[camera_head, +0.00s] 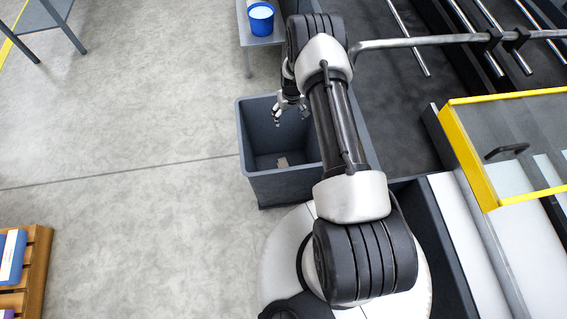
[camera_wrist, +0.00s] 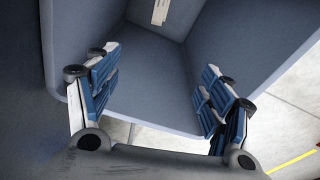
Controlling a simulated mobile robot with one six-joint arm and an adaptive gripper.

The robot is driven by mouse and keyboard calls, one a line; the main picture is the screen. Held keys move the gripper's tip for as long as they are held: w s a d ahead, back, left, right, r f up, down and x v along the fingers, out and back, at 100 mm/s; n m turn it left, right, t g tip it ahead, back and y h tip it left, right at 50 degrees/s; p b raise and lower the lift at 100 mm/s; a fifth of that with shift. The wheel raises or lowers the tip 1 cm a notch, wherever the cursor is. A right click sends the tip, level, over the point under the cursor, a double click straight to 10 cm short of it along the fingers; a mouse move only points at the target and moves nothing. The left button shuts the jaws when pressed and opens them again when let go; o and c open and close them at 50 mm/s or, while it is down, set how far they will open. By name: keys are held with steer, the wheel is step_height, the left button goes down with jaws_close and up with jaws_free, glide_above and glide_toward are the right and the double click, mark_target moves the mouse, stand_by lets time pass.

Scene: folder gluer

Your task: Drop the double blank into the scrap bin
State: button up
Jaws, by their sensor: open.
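The scrap bin (camera_head: 283,183) is a grey-blue open box on the floor beside my base. Its inner wall (camera_wrist: 150,75) fills much of the wrist view. A small pale beige piece (camera_head: 283,161), which looks like the blank, lies inside the bin at the bottom. It also shows in the wrist view (camera_wrist: 160,12) at the top edge, partly cut off. I cannot tell whether it is one layer or two. My gripper (camera_head: 290,113) is over the bin's opening. In the wrist view its fingers (camera_wrist: 160,90) are spread apart, with nothing between them.
A small grey table (camera_head: 262,38) with a blue tub (camera_head: 261,18) stands behind the bin. The machine with a yellow-framed guard (camera_head: 467,150) and a metal rail (camera_head: 430,41) is at the right. A wooden pallet (camera_head: 38,250) is at the lower left. The floor left of the bin is clear.

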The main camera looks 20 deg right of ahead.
step_height(320, 180, up, 12)
steer(key=s, duration=0.1)
steer(key=shift+s, duration=0.25)
steer(key=shift+a, duration=0.1)
stand_by(0.4)
steer(key=s+a+r+t, duration=0.1)
steer(key=s+a+r, duration=0.2)
steer(key=r, duration=0.6)
steer(key=s+a+r, duration=0.3)
steer(key=r, duration=0.7)
steer(key=s+a+r+t, duration=0.1)
steer(key=s+a+r, duration=0.15)
steer(key=r, duration=0.65)
steer(key=s+a+r, duration=0.2)
steer(key=s, duration=0.5)
steer(key=s+a+r, duration=0.3)
steer(key=s, duration=0.5)
steer(key=s+a+r+n+t, duration=0.1)
steer(key=s+a+r, duration=0.1)
steer(key=s, duration=0.6)
steer(key=shift+s+a+r, duration=0.25)
steer(key=shift+a+r, duration=0.1)
steer(key=shift+r, duration=0.25)
